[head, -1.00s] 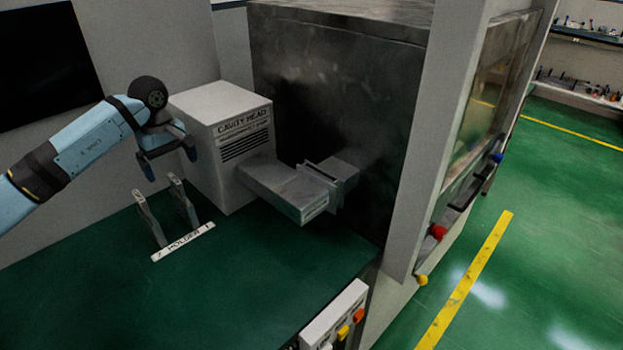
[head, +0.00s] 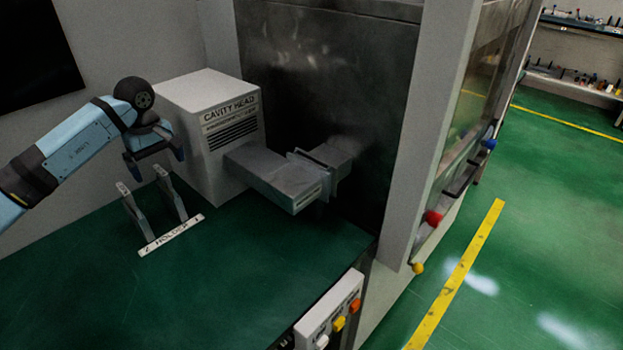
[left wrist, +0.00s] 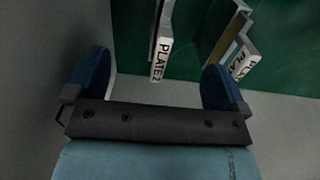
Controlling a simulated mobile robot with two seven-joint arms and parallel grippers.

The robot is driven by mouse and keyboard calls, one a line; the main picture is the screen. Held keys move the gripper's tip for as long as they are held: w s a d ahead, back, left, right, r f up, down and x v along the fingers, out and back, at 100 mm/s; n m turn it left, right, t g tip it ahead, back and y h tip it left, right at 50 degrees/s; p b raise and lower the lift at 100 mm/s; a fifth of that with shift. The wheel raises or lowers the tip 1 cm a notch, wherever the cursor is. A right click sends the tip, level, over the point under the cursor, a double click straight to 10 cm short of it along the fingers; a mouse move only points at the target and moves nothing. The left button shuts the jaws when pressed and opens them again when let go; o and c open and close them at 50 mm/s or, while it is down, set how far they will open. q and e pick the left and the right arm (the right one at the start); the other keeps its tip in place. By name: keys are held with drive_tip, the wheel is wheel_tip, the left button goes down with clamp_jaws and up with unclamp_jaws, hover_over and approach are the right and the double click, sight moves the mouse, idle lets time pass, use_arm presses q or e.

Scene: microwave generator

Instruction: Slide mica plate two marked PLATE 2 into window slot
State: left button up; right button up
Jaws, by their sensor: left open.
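PLATE 2 (left wrist: 162,60) is a thin upright plate with a white label. In the left wrist view it stands between the two finger tips, nearer the middle. In the head view the holder (head: 171,236) shows two grey uprights, the left one (head: 131,208) on the side marked 2. My left gripper (head: 157,164) is open and empty, just above and behind the uprights; its blue fingers also show in the left wrist view (left wrist: 155,78). The window slot appears to be the gap at the flanges (head: 318,168) of the grey waveguide. My right gripper is not in view.
A second labelled plate (left wrist: 240,64) stands at the right in the left wrist view, near the right finger. The cavity head box (head: 208,120) stands right of my gripper. A switch box (head: 332,315) sits at the front edge. The green bench (head: 210,290) is clear in front.

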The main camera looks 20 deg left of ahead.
use_arm(q)
wheel_tip(320, 180, down, 6)
drive_tip(key=shift+r+b, duration=0.25)
drive_tip(key=shift+b, duration=0.95)
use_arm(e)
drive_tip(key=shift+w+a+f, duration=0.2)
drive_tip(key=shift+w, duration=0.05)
use_arm(q)
drive_tip(key=shift+r, duration=0.1)
drive_tip(key=shift+c, duration=0.2)
clamp_jaws()
drive_tip(key=shift+r, duration=0.15)
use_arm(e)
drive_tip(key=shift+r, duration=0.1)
use_arm(q)
drive_tip(key=shift+r+p, duration=2.05)
drive_tip(key=shift+r, duration=0.8)
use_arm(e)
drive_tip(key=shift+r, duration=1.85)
